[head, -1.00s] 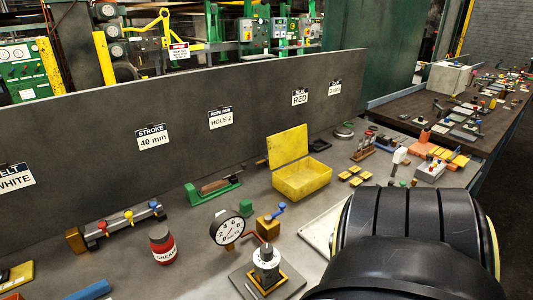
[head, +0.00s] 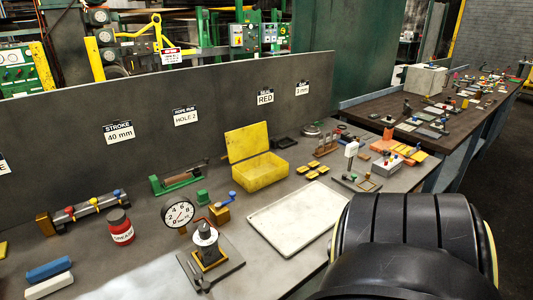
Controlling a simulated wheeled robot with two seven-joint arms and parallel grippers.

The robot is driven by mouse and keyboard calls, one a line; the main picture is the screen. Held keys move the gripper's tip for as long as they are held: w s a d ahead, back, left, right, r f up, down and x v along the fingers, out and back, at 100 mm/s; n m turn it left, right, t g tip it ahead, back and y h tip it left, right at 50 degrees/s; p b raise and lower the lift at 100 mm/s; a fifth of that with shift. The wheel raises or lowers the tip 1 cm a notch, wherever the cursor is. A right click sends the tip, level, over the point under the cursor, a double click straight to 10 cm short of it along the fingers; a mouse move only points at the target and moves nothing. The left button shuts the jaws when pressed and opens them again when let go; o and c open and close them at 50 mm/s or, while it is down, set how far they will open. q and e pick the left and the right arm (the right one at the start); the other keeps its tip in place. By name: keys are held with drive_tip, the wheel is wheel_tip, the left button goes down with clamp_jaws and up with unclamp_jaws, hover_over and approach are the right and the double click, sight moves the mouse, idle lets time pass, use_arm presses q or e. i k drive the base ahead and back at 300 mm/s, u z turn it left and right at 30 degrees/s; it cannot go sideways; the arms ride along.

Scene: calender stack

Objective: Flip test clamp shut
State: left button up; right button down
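I cannot tell for sure which item is the test clamp. A grey fixture (head: 206,247) with a dark upright body stands on a flat plate at the front of the bench, next to a round dial gauge (head: 178,214). A brass block with a blue lever (head: 226,201) sits just behind it. A green holder (head: 180,181) with a brown bar lies farther back. A small stand with a white upright block (head: 352,150) is right of centre. Neither gripper shows. A large black ribbed arm part of mine fills the lower right and hides the bench there.
An open yellow box (head: 260,172) stands mid-bench against the low grey wall. An empty pale tray (head: 297,222) lies in front of it. A red grease pot (head: 120,228) and a valve manifold (head: 90,209) are at left. A second bench (head: 385,105) with many small parts stretches back right.

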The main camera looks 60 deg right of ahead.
sight(205, 285)
drive_tip(key=k, duration=0.35)
drive_tip(key=z, duration=0.9)
